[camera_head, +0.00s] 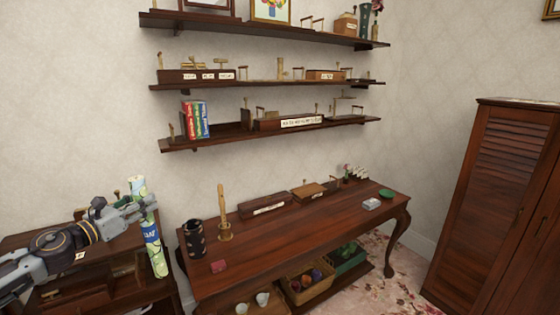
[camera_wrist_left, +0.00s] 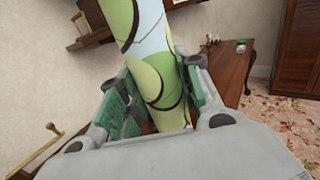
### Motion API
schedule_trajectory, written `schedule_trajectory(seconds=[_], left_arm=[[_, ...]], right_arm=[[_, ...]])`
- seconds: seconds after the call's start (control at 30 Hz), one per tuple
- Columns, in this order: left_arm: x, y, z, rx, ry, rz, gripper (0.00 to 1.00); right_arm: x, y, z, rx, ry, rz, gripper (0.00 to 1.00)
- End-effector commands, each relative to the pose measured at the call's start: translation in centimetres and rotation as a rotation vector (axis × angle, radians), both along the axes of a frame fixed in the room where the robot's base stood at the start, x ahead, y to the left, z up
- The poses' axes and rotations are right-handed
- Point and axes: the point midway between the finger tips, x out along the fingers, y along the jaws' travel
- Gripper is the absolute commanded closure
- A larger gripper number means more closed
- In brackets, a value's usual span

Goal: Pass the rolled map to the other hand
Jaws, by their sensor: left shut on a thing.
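The rolled map (camera_head: 154,247) is a long green, white and blue tube. It stands nearly upright, slightly tilted, at the left of the head view. My left gripper (camera_head: 146,207) is shut around its upper part, and the top end sticks out above the fingers. In the left wrist view the map (camera_wrist_left: 154,50) rises between the green-padded fingers of my left gripper (camera_wrist_left: 158,100). The map is held in front of the gap between the left cabinet and the long table. My right gripper is not in either view.
A long dark wooden table (camera_head: 300,228) stands against the wall, with a dark patterned cup (camera_head: 194,238) and a wooden holder (camera_head: 224,215) at its left end. Wall shelves (camera_head: 265,141) hang above. A louvred cabinet (camera_head: 495,200) stands at the right. The table's front middle is clear.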

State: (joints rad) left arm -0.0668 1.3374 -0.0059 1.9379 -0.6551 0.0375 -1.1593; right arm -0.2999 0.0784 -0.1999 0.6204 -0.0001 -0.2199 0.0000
Motion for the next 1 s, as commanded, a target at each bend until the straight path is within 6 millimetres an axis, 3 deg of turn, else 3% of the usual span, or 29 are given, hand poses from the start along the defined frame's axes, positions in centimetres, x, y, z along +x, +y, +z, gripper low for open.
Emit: schedule_trajectory(seconds=[0.43,1.0], left_arm=[[0.2,0.5,0.3,0.001,0.0,0.023,1.0],[0.9,2.7,1.7,0.004,-0.001,0.136,1.0]], right_arm=[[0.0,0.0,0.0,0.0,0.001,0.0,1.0],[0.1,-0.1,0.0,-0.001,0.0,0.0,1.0]])
